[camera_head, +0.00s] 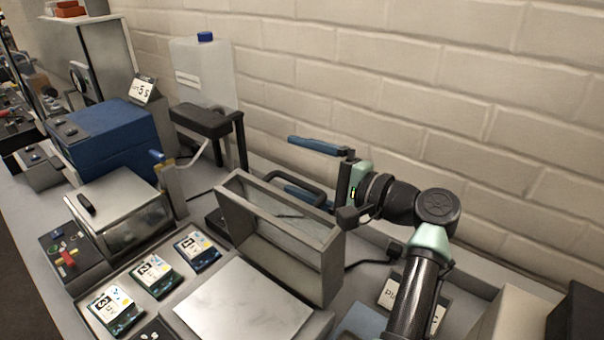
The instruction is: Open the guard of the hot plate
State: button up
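The hot plate (245,303) shows as a flat silver-grey surface at the bottom middle. Its guard, a grey frame with a clear pane (332,262), stands steeply up along the plate's back edge, so the plate's top is uncovered. A dark curved handle (296,183) shows at the guard's upper edge, on the wall side. My gripper (302,168) is behind the guard, its two blue fingers wide apart. One finger is above the handle in the picture; the other is partly hidden behind the handle. I cannot tell whether either finger touches it.
Several labelled packs (155,275) lie in a tray left of the plate. A silver-lidded box (125,215) and a blue box (105,135) stand farther left. A translucent jug (203,75) stands by the brick wall (420,110). A sign (393,292) is partly hidden by my arm.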

notch_tip(320, 180, up, 8)
jog(key=d+t, duration=0.1)
jog(key=shift+w+f+n, duration=0.15)
jog(key=shift+w+n, duration=0.15)
jog(key=shift+w, duration=0.1)
notch_tip(320, 180, down, 6)
jog(key=g, duration=0.1)
jog(key=shift+s+a+f+m, duration=0.25)
jog(key=shift+s+m, duration=0.1)
jog(key=shift+m, duration=0.05)
jog(key=shift+s, duration=0.1)
jog(key=shift+c, duration=0.8)
jog(key=shift+s+d+r, duration=0.2)
jog(key=shift+s+d, duration=0.25)
jog(key=shift+s, duration=0.1)
jog(key=shift+s+d+f+p, duration=0.4)
jog(key=shift+s+d+p, duration=0.15)
jog(key=shift+s+d, duration=0.15)
jog(key=v, duration=0.1)
jog(key=p+v, duration=0.1)
jog(key=v, duration=0.2)
jog(key=shift+s+d+f, duration=0.25)
jog(key=shift+d+f, duration=0.1)
jog(key=shift+f, duration=0.05)
jog(key=shift+d+p, duration=0.15)
jog(key=shift+p, duration=0.25)
